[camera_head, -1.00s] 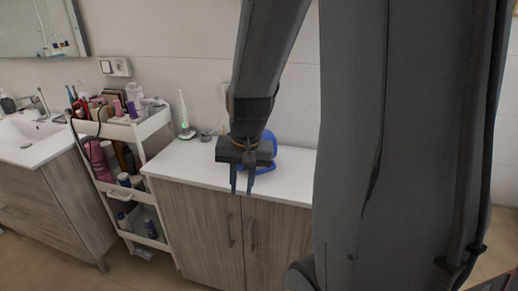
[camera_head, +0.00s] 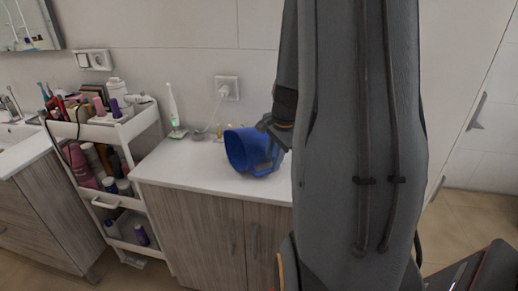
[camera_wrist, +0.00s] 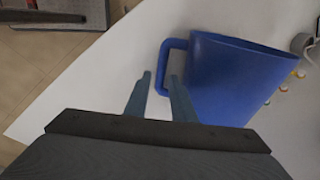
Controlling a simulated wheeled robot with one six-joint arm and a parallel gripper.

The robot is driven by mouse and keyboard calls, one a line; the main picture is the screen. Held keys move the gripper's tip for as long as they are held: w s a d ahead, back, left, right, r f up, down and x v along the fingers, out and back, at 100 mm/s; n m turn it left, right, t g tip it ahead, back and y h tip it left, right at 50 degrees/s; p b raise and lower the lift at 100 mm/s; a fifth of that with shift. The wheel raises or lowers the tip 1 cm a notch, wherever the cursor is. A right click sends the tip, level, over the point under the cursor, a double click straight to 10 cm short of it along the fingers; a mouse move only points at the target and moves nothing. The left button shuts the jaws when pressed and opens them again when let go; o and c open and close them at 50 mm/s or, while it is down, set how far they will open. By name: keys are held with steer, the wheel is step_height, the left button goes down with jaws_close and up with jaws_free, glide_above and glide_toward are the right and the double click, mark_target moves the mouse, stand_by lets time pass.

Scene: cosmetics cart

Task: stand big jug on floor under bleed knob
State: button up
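The big blue jug (camera_head: 239,151) lies on its side on the white countertop, its wide mouth facing left in the head view. Its handle (camera_head: 273,157) is on the right, near my gripper. In the wrist view, the jug (camera_wrist: 230,80) fills the right half and its handle (camera_wrist: 164,62) loops out to the left. My gripper (camera_wrist: 161,77) has its fingers apart at the handle, one outside the loop and one seemingly inside it. A gap shows between them. My arm hides part of the gripper in the head view. No bleed knob is visible.
The white countertop (camera_head: 185,170) has an electric toothbrush (camera_head: 174,112) and small items near the wall. A white cart (camera_head: 130,130) full of cosmetics stands left of the cabinet. A plugged socket (camera_head: 227,88) is behind. Tiled floor (camera_head: 475,215) shows at right.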

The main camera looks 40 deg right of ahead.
steer(key=shift+p+x, duration=0.4)
steer(key=shift+x, duration=1.7)
steer(key=shift+d, duration=0.15)
steer(key=shift+c, duration=0.2)
steer(key=shift+w+r, duration=0.1)
jaws_close()
